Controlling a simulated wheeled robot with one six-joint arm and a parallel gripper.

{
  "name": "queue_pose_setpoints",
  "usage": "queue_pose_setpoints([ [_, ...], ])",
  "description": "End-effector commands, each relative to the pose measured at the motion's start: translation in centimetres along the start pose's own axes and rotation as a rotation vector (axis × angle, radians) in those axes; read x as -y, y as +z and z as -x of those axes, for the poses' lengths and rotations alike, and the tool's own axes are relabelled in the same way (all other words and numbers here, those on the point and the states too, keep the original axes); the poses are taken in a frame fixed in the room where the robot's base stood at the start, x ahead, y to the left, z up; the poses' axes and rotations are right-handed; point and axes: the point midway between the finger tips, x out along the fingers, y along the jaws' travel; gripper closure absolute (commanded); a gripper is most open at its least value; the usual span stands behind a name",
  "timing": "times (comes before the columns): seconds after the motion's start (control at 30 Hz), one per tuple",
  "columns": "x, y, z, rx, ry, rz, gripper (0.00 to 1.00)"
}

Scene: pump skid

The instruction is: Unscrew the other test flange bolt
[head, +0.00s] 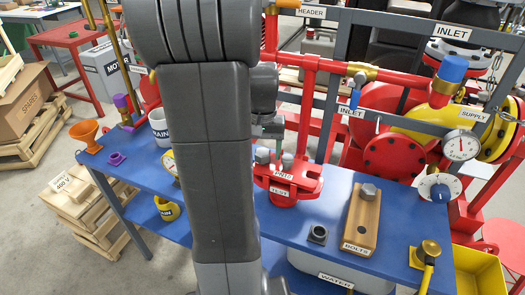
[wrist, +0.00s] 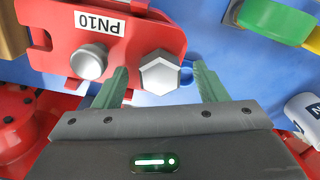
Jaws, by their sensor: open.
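The red test flange (head: 305,185) stands on the blue bench with PN10 and TEST labels. It also fills the upper left of the wrist view (wrist: 45,45). A silver hex-head bolt (wrist: 160,73) sits on it near its edge, between my gripper's two green fingers. A rounder grey stud or bolt head (wrist: 88,62) is beside it, left of the left finger. My gripper (wrist: 160,66) is open, with a visible space on each side of the hex head. In the head view my arm hides part of the gripper and flange.
A wooden block (head: 362,222) labelled BOLTS holds one grey bolt (head: 368,190), right of the flange. A small black fitting (head: 317,235) lies between them. Red pipework (head: 306,105) rises behind the flange. A gauge (head: 461,146) and a yellow bin (head: 478,270) are at right.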

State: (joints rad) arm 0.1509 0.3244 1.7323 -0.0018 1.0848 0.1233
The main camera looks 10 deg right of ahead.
Motion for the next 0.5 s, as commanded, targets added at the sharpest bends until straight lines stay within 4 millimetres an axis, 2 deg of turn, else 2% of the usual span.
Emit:
queue_pose_setpoints([
  [0.37,0.0,0.02,-0.56,0.0,0.0,0.0,0.34],
  [0.5,0.0,0.02,-0.54,0.0,0.0,0.0,0.62],
])
